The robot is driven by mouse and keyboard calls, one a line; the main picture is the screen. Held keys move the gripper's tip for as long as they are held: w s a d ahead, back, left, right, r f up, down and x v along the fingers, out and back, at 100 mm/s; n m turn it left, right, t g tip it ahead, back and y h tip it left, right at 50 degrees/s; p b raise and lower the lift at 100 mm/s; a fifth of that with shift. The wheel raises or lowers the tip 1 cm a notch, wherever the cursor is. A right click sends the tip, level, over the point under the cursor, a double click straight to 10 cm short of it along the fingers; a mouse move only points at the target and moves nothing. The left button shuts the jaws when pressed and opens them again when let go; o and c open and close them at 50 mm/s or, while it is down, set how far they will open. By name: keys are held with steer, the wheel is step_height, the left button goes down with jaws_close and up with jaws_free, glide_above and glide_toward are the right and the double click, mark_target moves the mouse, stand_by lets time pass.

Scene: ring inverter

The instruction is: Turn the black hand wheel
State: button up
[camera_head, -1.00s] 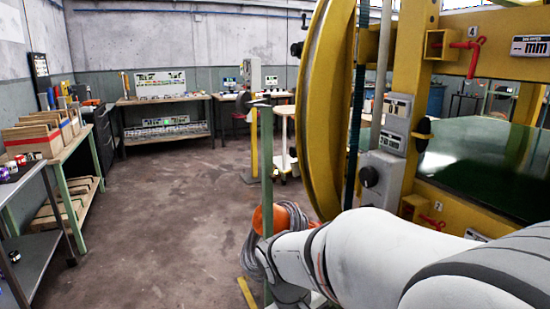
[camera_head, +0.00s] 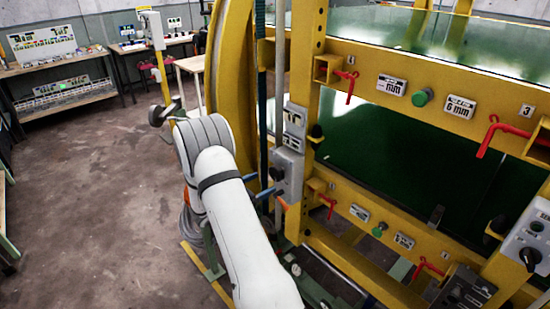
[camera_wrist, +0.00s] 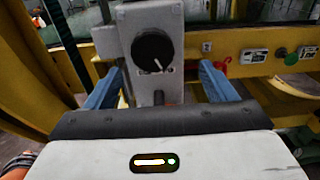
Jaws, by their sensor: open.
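A round black hand wheel (camera_wrist: 152,50) with a white pointer line is on the front of a grey box (camera_wrist: 176,22) in the wrist view. In the head view the wheel (camera_head: 277,174) shows small on the grey box (camera_head: 291,166) on the yellow frame. My gripper (camera_wrist: 162,70) has two blue fingers, spread wide. In the wrist view the wheel appears between the fingers and slightly above their tips. In the head view my gripper (camera_head: 267,185) is close in front of the box. Contact with the wheel is not visible.
The yellow frame (camera_head: 445,107) carries red clamps (camera_head: 346,83), green buttons (camera_head: 422,97) and other black knobs (camera_head: 530,258). A yellow ring (camera_head: 232,65) curves up at the left of the box. Workbenches (camera_head: 62,97) stand at the back left; the floor (camera_head: 95,200) before them is clear.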

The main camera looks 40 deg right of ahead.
mark_target(274, 174)
steer(key=shift+n+t, duration=0.3)
steer(key=d+p, duration=0.1)
steer(key=d, duration=0.1)
steer(key=w+d+p, duration=0.1)
steer(key=d, duration=0.5)
steer(key=shift+w+p, duration=0.2)
steer(key=shift+p, duration=0.2)
